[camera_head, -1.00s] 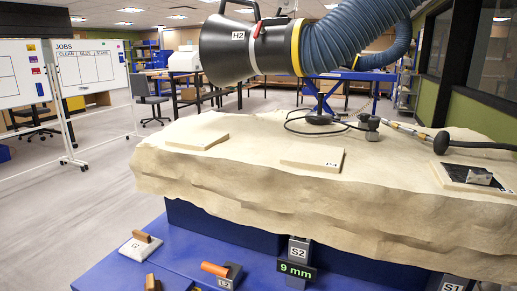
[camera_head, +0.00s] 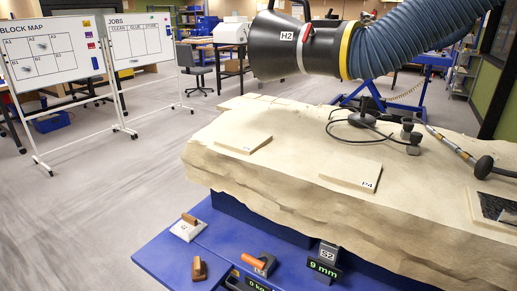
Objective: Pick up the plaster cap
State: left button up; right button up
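A white, flat plaster piece with a wooden bar handle on top (camera_head: 188,229) sits on the blue bench (camera_head: 165,262) at its left end; it looks like the plaster cap, though its small label is not legible. It rests flat and apart from the big plaster-coloured block (camera_head: 330,215). Neither of my grippers shows in this view, so nothing is seen touching the cap.
A large hose nozzle marked H2 (camera_head: 285,45) hangs above the block. Open floor (camera_head: 90,210) lies left.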

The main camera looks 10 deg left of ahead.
aim_at(190, 227)
jog(key=i+l+z, duration=0.1)
jog(key=z, duration=1.15)
jog(key=u, duration=2.25)
jog(key=i+j, duration=0.15)
jog(key=i+j+z, duration=0.35)
jog(key=j, duration=0.25)
jog(key=i+j+z, duration=0.15)
jog(key=i+j, duration=0.15)
jog(key=i+j+z, duration=0.2)
jog(key=j, duration=0.25)
